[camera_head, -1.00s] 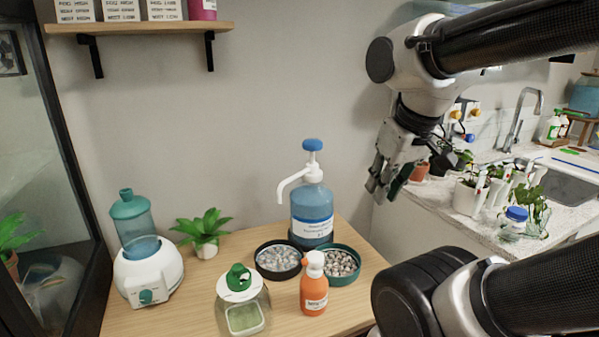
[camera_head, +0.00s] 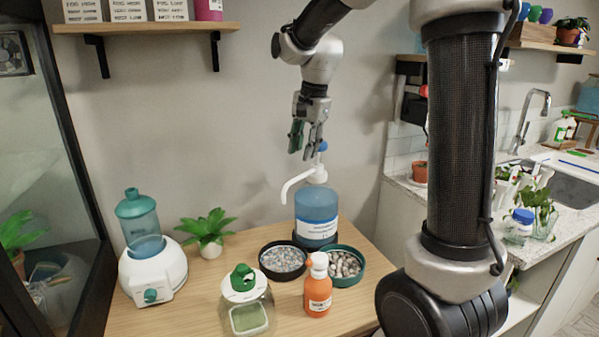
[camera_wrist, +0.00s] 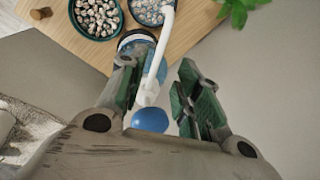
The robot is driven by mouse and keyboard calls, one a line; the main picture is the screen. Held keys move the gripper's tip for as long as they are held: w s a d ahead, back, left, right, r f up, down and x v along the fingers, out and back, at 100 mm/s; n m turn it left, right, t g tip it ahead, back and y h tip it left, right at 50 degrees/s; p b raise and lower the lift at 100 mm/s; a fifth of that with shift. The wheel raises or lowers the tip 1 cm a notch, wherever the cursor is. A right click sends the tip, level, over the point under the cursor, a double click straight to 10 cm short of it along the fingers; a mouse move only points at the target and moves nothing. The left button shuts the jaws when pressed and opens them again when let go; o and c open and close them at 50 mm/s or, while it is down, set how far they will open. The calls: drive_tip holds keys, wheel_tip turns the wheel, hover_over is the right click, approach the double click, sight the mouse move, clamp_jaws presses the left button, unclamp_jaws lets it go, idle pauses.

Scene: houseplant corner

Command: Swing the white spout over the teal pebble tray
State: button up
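The white spout (camera_head: 291,186) belongs to the blue pump bottle (camera_head: 317,212) and points left, toward the black pebble tray's side. It also shows in the wrist view (camera_wrist: 163,45), running past the black tray. The teal pebble tray (camera_head: 350,283) stands right of the black one, in front of the bottle; it shows in the wrist view (camera_wrist: 119,30). My gripper (camera_head: 302,154) is open, pointing down above the pump head. In the wrist view the pump's blue knob (camera_wrist: 150,120) and white head lie between the open fingers (camera_wrist: 158,78). Contact cannot be told.
The black pebble tray (camera_head: 268,276) is left of the teal one. An orange bottle (camera_head: 318,294) and a glass jar with green cap (camera_head: 246,308) stand in front. A small plant (camera_head: 206,232) and a white-and-teal device (camera_head: 152,272) are at left. A shelf (camera_head: 145,28) hangs above.

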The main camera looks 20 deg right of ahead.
sight(299, 177)
drive_tip(key=f, duration=0.5)
drive_tip(key=w+f, duration=0.1)
drive_tip(key=f, duration=0.1)
drive_tip(key=shift+w+a+f, duration=0.1)
drive_tip(key=shift+a+f, duration=0.2)
drive_tip(key=shift+a, duration=0.1)
clamp_jaws()
